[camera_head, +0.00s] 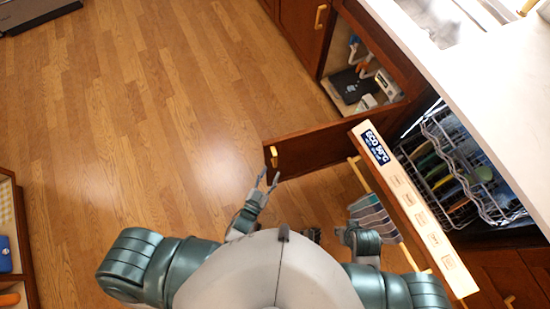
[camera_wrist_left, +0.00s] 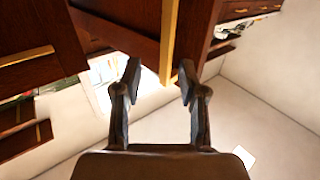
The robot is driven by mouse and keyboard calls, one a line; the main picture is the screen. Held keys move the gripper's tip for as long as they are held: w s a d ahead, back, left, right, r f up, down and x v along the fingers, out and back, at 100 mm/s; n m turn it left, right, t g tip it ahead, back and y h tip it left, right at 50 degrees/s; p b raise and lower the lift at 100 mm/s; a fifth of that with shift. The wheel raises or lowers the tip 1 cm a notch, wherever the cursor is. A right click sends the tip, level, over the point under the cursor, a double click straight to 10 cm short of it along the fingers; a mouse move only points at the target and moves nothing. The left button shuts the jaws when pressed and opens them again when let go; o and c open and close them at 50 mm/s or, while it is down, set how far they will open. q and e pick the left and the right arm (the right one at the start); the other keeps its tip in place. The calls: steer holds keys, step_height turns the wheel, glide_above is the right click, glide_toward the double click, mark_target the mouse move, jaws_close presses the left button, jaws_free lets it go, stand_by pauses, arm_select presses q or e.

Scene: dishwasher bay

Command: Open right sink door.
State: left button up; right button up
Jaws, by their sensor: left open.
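The right sink door (camera_head: 318,142) is dark wood and stands swung out from the sink cabinet in the head view, with the cabinet interior (camera_head: 352,62) exposed. Its brass handle (camera_head: 273,157) is near the free edge. My left gripper (camera_head: 268,180) is open, with its fingertips close to the handle. In the left wrist view a brass handle (camera_wrist_left: 168,40) lies between and just beyond the open fingers (camera_wrist_left: 158,82); I cannot tell whether they touch it. My right gripper (camera_head: 340,236) is low beside my body and partly hidden.
The dishwasher door (camera_head: 420,215) is open at the right, with a loaded rack (camera_head: 440,165) behind it. Bottles and boxes sit in the sink cabinet. Another cabinet door with a brass handle (camera_head: 320,17) is closed.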

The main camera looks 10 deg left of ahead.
arm_select(q)
steer(key=v, duration=0.6)
steer(key=shift+s+a+f, duration=0.1)
steer(key=shift+s, duration=0.05)
steer(key=s+a+f+g+y+p, duration=0.25)
steer(key=a+f+g+p, duration=0.2)
steer(key=f+g, duration=0.4)
steer(key=s+a+f+n+g+y+p, duration=0.1)
steer(key=s+a+f+g+y+p, duration=0.1)
steer(key=s+a+f+g, duration=0.5)
steer(key=s+a+f+p, duration=0.1)
steer(key=s, duration=0.3)
steer(key=shift+f, duration=0.3)
arm_select(e)
steer(key=s+f, duration=0.1)
steer(key=f, duration=0.9)
steer(key=s+f, duration=0.2)
steer(key=f, duration=0.8)
steer(key=shift+s+g, duration=0.3)
steer(key=shift+g, duration=0.1)
arm_select(q)
steer(key=shift+d+y, duration=0.2)
steer(key=shift+y, duration=0.05)
